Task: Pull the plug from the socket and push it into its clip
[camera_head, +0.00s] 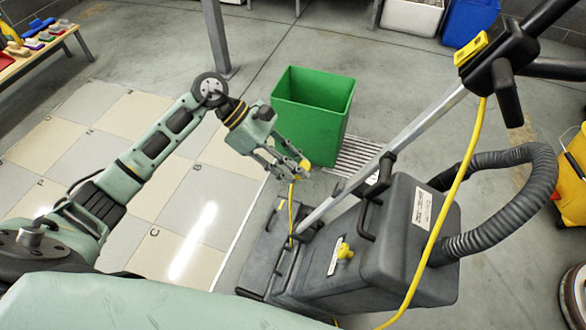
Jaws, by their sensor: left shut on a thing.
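My left gripper (294,167) reaches in from the left, shut on a small yellow thing, the plug (305,164), in front of the green bin. A yellow cord (291,214) hangs from the plug to the grey floor machine (405,235). The plug is held in the air, clear of the machine's body. A small yellow fitting (345,251) sits on the machine's front, and a yellow box (471,48) is on its handle. I cannot tell which part is the socket or the clip. My right gripper is not in view.
The green bin (312,110) stands behind the gripper, beside a floor grate (357,155). The machine's metal pole (420,120) and ribbed hose (505,210) rise at the right. A second yellow cord (458,185) runs down from the handle. Tiled floor at left is clear.

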